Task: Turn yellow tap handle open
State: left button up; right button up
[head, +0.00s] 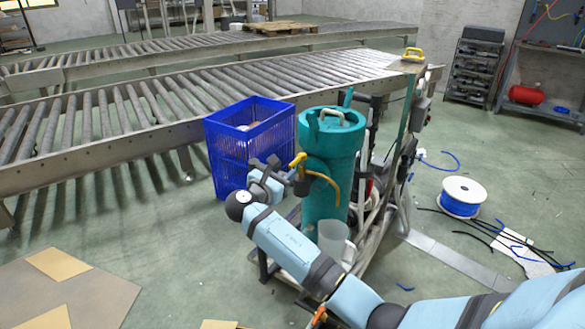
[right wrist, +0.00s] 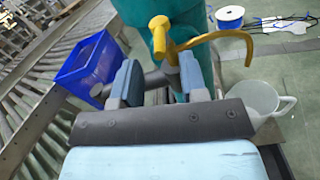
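A teal cylindrical tank (head: 330,150) stands on a cart and carries a tap on its near side. The yellow tap handle (head: 298,160) is a short stub there; it also shows in the right wrist view (right wrist: 158,38). A curved yellow tube (head: 328,183) bends away from the tap to the right, also seen in the right wrist view (right wrist: 218,40). My right gripper (head: 268,163) is beside the tap, its fingers apart. In the right wrist view the gripper (right wrist: 157,82) has a grey tap part between its fingers; contact cannot be told. My left gripper is not in view.
A blue crate (head: 225,160) stands left of the tank. A clear jug (head: 333,238) sits below the tap. Roller conveyors (head: 150,105) run behind. A blue cable spool (head: 462,197) and loose cables lie on the floor at right.

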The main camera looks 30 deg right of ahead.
aim_at(289, 167)
jog(key=x, duration=0.5)
jog(key=shift+b, duration=0.3)
jog(key=shift+a, duration=0.1)
grip_shut()
